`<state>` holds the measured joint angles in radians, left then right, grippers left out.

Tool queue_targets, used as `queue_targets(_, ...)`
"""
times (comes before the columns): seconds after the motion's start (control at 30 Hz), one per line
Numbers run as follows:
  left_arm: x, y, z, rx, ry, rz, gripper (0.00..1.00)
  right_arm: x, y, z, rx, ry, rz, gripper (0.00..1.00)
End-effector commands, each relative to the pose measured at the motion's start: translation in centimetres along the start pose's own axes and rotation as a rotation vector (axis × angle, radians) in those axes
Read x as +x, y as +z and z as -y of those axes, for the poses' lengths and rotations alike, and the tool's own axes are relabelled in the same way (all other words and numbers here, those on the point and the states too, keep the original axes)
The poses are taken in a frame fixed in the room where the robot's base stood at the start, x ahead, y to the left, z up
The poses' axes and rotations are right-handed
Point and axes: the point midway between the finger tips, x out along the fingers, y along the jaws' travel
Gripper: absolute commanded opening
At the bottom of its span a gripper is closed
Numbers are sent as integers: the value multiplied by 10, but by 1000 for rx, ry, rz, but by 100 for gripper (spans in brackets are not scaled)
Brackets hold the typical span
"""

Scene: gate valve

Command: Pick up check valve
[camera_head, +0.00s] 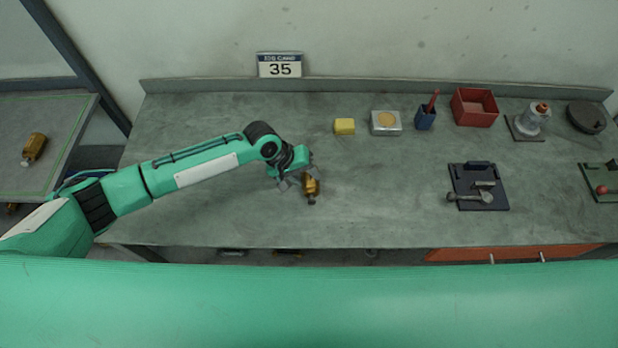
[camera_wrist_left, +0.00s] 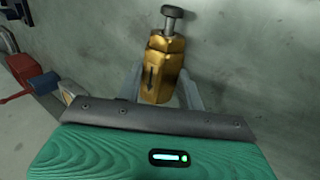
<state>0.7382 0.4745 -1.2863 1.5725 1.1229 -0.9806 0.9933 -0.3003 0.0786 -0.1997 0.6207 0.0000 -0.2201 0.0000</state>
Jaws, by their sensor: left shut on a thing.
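A brass check valve (camera_head: 311,187) with a dark metal stem is at the left gripper, over the left-middle part of the workbench. My left gripper (camera_head: 298,184) is shut on it. The left wrist view shows the brass valve body (camera_wrist_left: 162,68) between the two grey fingers, with an arrow mark on its face and its stem pointing away from the gripper. I cannot tell whether the valve is clear of the bench. A second, similar brass valve (camera_head: 35,147) lies on the side table at the far left. My right gripper is not in view.
The grey workbench (camera_head: 380,215) is clear around the gripper. Behind stand a yellow block (camera_head: 344,126), a tin (camera_head: 385,122), a blue pen cup (camera_head: 425,118) and a red bin (camera_head: 474,108). A dark tool board (camera_head: 478,187) lies to the right. The side table (camera_head: 75,125) has a green outline.

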Motion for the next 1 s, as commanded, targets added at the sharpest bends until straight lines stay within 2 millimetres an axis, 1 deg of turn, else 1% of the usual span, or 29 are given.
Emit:
queue_targets(0.23, -8, 0, -5, 2, 3, -1, 11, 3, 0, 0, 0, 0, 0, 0)
queue_targets(0.37, -23, -1, -14, 4, 4, -3, 11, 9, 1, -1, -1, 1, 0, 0)
queue_targets(0.47, -43, -2, -26, 5, 5, -5, 11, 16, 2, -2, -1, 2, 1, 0)
queue_targets(0.7, -104, -1, -61, 6, 4, -6, 11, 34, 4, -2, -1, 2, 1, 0)
queue_targets(0.8, -126, -1, -73, 5, 4, -6, 11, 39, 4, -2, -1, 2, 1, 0)
queue_targets(0.9, -145, -1, -84, 4, 3, -4, 11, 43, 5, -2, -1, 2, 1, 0)
queue_targets(1.0, -158, -1, -92, 2, 2, -3, 11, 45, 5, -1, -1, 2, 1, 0)
